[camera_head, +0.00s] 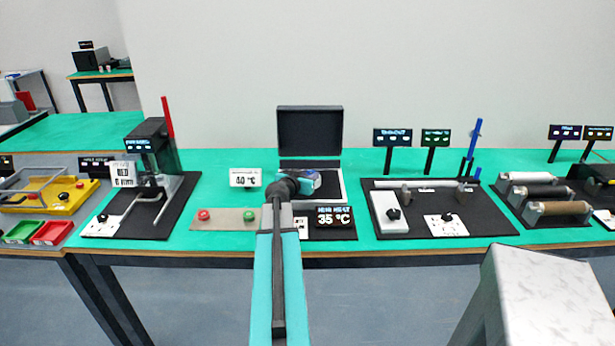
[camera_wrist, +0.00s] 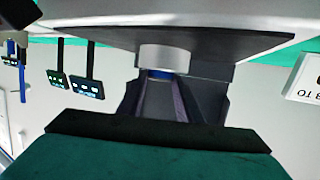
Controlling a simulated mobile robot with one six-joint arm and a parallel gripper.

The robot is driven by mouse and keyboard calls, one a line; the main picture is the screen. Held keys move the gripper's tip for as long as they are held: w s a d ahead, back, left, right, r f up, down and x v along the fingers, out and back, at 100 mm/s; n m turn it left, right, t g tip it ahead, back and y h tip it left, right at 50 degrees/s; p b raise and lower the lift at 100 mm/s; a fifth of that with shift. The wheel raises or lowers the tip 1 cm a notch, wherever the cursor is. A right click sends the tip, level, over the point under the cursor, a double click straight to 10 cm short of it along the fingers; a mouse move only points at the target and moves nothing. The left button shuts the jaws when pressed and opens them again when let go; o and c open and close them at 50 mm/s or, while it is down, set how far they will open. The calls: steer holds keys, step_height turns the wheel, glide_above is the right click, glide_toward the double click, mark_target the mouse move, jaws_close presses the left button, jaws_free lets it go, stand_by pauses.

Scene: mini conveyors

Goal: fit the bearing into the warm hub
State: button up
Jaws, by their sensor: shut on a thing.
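My gripper (camera_head: 312,182) is low over the dark heating station in the middle of the bench, bent to the right at the end of my teal arm. The station's display (camera_head: 336,216) reads about 35 °C. A white sign (camera_head: 245,178) to the left shows a temperature, and it also shows upside down at the right of the wrist view (camera_wrist: 303,80). A dark open panel (camera_head: 310,132) stands behind the gripper.
A plate with red and green buttons (camera_head: 226,219) lies left of my arm. Further left stands a press with a red lever (camera_head: 168,118). To the right is a black fixture board (camera_head: 474,224) with a blue lever (camera_head: 474,138). A pale block (camera_head: 545,290) stands at front right.

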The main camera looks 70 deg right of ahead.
steer(key=o, duration=1.1)
steer(key=shift+c, duration=0.2)
steer(key=b+v, duration=0.3)
steer(key=v, duration=0.6)
steer(key=shift+a+f, duration=0.1)
steer(key=shift+b, duration=0.7)
steer(key=b+v, duration=0.2)
steer(key=b, duration=0.5)
steer(key=shift+a, duration=0.2)
steer(key=shift+a+r+b, duration=0.15)
steer(key=shift+r+b, duration=0.1)
steer(key=shift+b, duration=0.15)
